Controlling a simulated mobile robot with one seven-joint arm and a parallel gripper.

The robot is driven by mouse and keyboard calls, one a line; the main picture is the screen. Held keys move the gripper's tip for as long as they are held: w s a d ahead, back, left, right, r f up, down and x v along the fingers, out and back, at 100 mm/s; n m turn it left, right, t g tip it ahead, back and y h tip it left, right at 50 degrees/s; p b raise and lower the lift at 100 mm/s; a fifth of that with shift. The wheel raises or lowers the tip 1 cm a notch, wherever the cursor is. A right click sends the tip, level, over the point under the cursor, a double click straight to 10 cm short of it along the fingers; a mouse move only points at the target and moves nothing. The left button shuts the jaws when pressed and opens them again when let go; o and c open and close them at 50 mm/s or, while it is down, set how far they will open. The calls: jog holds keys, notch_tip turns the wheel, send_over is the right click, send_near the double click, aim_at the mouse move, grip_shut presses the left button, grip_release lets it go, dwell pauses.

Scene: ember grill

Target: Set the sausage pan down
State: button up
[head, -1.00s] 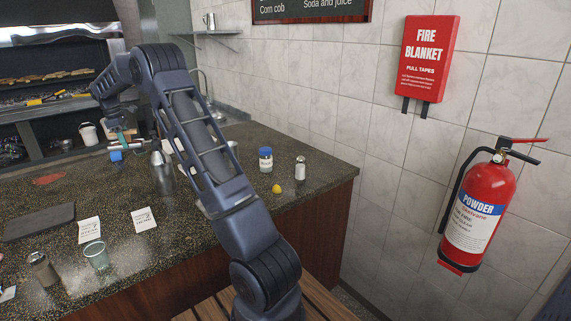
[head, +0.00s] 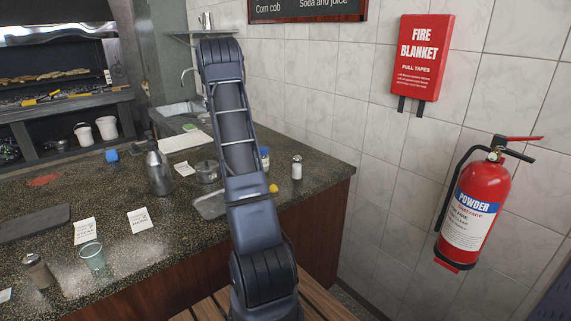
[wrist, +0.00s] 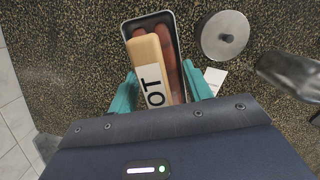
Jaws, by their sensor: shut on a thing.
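The sausage pan (wrist: 124,27) is a rectangular, light-rimmed pan with reddish-brown sausages in it, at the top middle of the wrist view. A tan block (wrist: 146,48) with a white label reading "OT" covers its left part; I cannot tell whether it belongs to the pan. My gripper (wrist: 162,84) has its teal fingers on either side of the pan and is shut on it. The pan's near end is hidden by my wrist, and I cannot tell whether its underside touches the counter. In the head view my arm hides the gripper.
A round lidded pot (head: 207,172) and a steel flask (head: 158,172) stand beside this spot on the speckled counter (head: 175,235). A grey tray edge (head: 210,207) shows left of my arm. A salt shaker (head: 297,168) and lemon (head: 273,188) are to the right, near the counter edge.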

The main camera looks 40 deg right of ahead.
jog(key=s+d+m, duration=0.3)
jog(key=s+d, duration=0.4)
jog(key=d, duration=0.7)
jog(key=m, duration=0.3)
send_over(287, 163)
jog(key=w, duration=0.1)
jog(key=shift+y, duration=0.4)
notch_tip(287, 163, down, 20)
jog(key=shift+d+r, duration=0.1)
jog(key=shift+r, duration=0.05)
jog(key=o, duration=1.2)
